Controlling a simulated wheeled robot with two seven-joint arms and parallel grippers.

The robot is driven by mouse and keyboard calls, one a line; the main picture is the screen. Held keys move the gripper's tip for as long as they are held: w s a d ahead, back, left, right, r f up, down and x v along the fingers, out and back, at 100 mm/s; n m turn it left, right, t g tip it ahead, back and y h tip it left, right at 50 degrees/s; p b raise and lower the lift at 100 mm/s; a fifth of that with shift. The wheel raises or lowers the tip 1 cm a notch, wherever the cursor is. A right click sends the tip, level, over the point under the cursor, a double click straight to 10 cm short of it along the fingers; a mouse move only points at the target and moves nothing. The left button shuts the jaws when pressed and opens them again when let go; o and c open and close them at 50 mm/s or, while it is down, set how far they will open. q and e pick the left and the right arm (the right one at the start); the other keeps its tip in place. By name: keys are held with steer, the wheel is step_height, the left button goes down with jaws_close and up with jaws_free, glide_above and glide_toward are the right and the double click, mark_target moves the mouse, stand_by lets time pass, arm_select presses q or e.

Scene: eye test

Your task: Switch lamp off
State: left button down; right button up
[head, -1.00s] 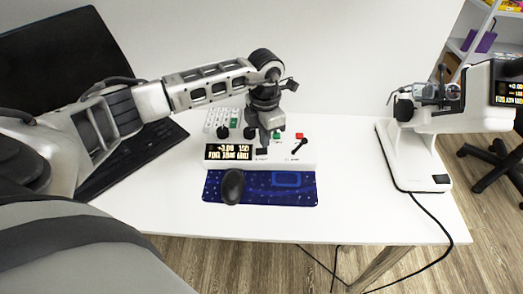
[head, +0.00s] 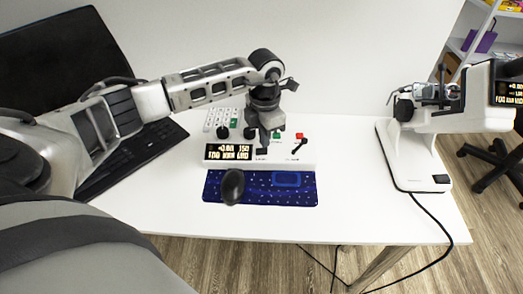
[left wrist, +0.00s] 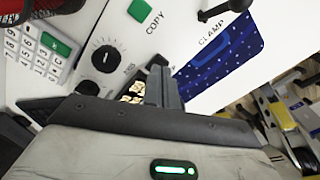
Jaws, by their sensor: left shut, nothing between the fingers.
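A white control console (head: 308,160) sits on the table, with a lit display (head: 229,152), green and red buttons, black knobs and a black lever (head: 298,145). My left gripper (head: 264,147) points down over the middle of the console, shut and empty. In the left wrist view its fingers (left wrist: 162,90) are in front of the display, close to a black dial (left wrist: 104,59). A green button (left wrist: 139,10) labelled COPY shows there. I cannot tell which control is the lamp switch; the fingers hide part of the console. My right gripper is out of view.
A white eye-test instrument (head: 419,155) with a black rocker (head: 441,179) on its base stands at the right. A mouse (head: 233,186) lies on a blue mat (head: 300,196) in front of the console. A keyboard (head: 165,138) is left. White table between mat and instrument is clear.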

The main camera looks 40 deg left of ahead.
mark_target(264, 150)
arm_select(q)
steer(key=shift+f+b, duration=1)
steer(key=shift+f, duration=0.25)
stand_by(0.4)
steer(key=shift+s, duration=0.1)
steer(key=shift+r+p, duration=0.7)
steer(key=shift+r, duration=0.15)
steer(key=shift+r+p, duration=1.9)
steer(key=shift+r, duration=0.85)
steer(key=shift+f, duration=0.1)
